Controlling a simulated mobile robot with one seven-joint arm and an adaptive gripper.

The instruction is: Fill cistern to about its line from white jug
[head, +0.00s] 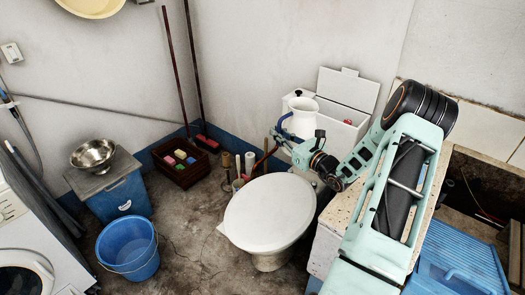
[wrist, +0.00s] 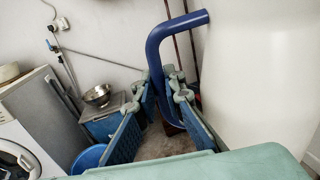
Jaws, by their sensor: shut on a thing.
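The white jug (head: 302,119) has a blue handle and looks upright at the left part of the white cistern (head: 340,137), overlapping it in the head view. I cannot tell whether it touches the cistern. My gripper (head: 281,137) is shut on the blue handle, left of the jug body. In the wrist view the handle (wrist: 156,55) runs down between my fingers (wrist: 170,88), and the jug's white side (wrist: 260,70) fills the right. The cistern's lid (head: 347,90) stands raised behind it. A small red part shows in the cistern. Its line and water level are not visible.
A toilet with a closed lid (head: 269,209) stands in front of the cistern. A stone trough edge (head: 345,207) is right, with a blue washboard (head: 458,262). A crate (head: 181,164), blue bucket (head: 128,248) and metal bowl (head: 93,154) are left.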

